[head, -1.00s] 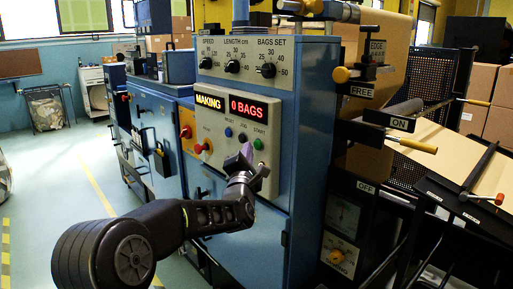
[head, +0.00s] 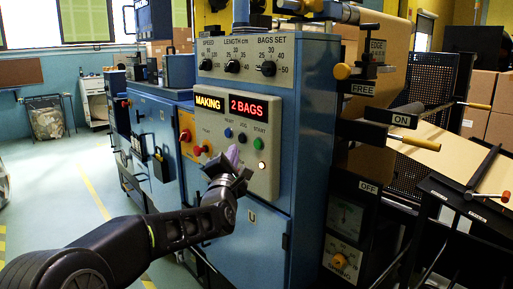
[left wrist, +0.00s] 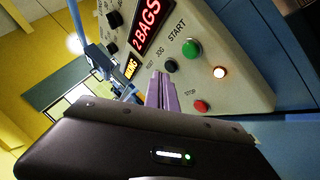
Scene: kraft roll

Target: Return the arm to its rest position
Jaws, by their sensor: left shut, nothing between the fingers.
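My left gripper (head: 228,158) is in front of the lower left part of the control panel (head: 267,148), its purple fingers shut and empty. In the left wrist view the fingers (left wrist: 161,92) point at the panel, and I cannot tell that they touch it. The green start button (left wrist: 191,48), the dark jog button (left wrist: 170,66) and the red stop button (left wrist: 201,106) show there. A lamp (left wrist: 219,72) is lit. The display (head: 248,106) reads "2 BAGS" beside a "MAKING" sign (head: 210,103). My right gripper is not in view.
Three dials (head: 232,66) sit above the display. A red knob (head: 186,135) is on a yellow box to the left. The paper roll (head: 383,55) and yellow-handled levers (head: 416,142) are on the right. Open floor (head: 65,190) lies at the left.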

